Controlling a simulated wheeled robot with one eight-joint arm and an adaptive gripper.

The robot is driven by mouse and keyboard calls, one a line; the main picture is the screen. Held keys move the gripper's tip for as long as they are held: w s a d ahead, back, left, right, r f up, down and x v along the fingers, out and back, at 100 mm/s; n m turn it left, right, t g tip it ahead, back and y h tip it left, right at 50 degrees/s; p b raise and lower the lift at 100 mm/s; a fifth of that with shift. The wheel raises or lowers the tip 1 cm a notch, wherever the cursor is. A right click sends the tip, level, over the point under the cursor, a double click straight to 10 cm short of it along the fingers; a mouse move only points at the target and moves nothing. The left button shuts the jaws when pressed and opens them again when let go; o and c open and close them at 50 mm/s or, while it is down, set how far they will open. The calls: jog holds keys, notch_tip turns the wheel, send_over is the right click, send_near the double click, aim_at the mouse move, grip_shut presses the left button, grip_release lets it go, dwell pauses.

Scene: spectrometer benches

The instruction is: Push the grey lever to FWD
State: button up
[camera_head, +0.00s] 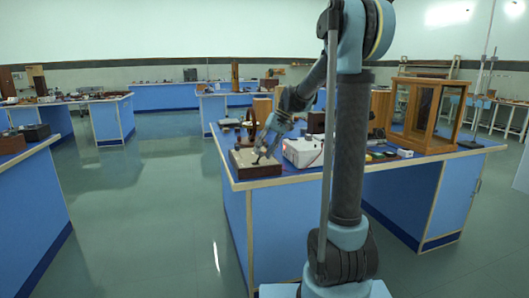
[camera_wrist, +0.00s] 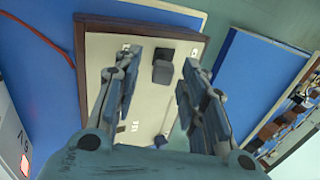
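The switch box has a brown wooden frame and a cream top plate (camera_wrist: 142,112). It also stands near the left front corner of the blue bench in the head view (camera_head: 250,170). The dark grey lever (camera_wrist: 162,68) stands out from the plate in the wrist view. Small labels are on the plate, too blurred to read. My gripper (camera_wrist: 161,58) is above the plate, its two fingers apart, with the lever seen between the fingertips. I cannot tell whether a finger touches it. In the head view my gripper (camera_head: 266,150) reaches down over the box.
A white instrument box (camera_head: 302,152) stands close to the right of the switch box. A wooden wheel device (camera_head: 250,124) is behind it. A glazed wooden case (camera_head: 425,112) stands farther right. A red cable (camera_wrist: 42,38) lies on the bench. The floor left of the bench is clear.

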jog(key=shift+r, duration=0.15)
jog(key=v, duration=1.1)
jog(key=shift+w+d+r, duration=0.15)
jog(key=shift+d+r, duration=0.1)
jog(key=s+d+f+m+t+h, duration=0.1)
jog(key=s+d+f, duration=0.3)
jog(key=s+f, duration=0.4)
jog(key=s+d+f+m+t+h, duration=0.1)
jog(key=s+d+f, duration=0.3)
jog(key=s+f, duration=0.5)
jog(key=s+d+f+m+t+h, duration=0.1)
jog(key=s+d+f+h, duration=0.2)
jog(key=s+f, duration=0.5)
jog(key=s+d, duration=0.1)
jog(key=s, duration=0.9)
jog(key=shift+d+f+t+h, duration=0.2)
jog(key=shift+t+h, duration=0.1)
jog(key=shift+t, duration=0.1)
